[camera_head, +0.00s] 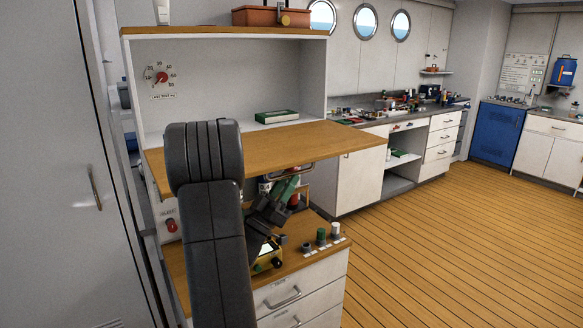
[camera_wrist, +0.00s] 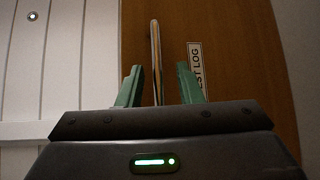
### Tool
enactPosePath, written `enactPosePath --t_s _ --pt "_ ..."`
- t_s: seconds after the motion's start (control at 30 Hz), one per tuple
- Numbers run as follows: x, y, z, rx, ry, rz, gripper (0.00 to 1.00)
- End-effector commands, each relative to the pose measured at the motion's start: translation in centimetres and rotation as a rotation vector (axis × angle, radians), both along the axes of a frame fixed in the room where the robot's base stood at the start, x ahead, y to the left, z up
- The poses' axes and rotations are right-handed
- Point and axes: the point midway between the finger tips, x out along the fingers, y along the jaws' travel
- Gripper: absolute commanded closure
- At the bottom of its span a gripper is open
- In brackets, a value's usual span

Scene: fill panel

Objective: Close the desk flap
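The desk flap (camera_head: 300,146) is a brown wooden board that stands out level from the white desk cabinet. In the wrist view, a wooden face (camera_wrist: 228,72), apparently the flap's underside, carries a label ending in "EST LOG". My gripper (camera_head: 287,187) is below the flap in the head view, partly hidden by my arm. In the wrist view, its green fingers (camera_wrist: 158,84) stand apart on both sides of a thin bar (camera_wrist: 155,60), apparently the flap's handle. Gaps show between the bar and each finger. Contact deeper in is unclear.
A green book (camera_head: 277,116) lies inside the cabinet behind the flap. A planter (camera_head: 270,16) stands on top. Small knobs (camera_head: 321,236) sit on the lower counter under the flap, above drawers (camera_head: 290,296). The floor (camera_head: 450,240) at right is clear.

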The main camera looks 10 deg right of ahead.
Motion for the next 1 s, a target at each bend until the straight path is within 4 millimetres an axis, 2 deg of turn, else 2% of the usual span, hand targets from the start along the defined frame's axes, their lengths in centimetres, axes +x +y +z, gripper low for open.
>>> enactPosePath --t_s 0.03,0.2,0.57,0.73,1.0 --pt "0.2 -0.6 0.8 0.0 -0.002 -0.003 0.67" --pt "0.9 -1.6 1.9 0.0 -0.001 -0.002 0.67" --pt "1.2 -1.9 2.1 0.0 0.001 0.0 0.67" --pt "1.2 -1.9 2.1 0.0 0.001 -0.001 0.99" --pt "1.1 -2.0 2.2 -0.001 0.003 -0.001 1.0"
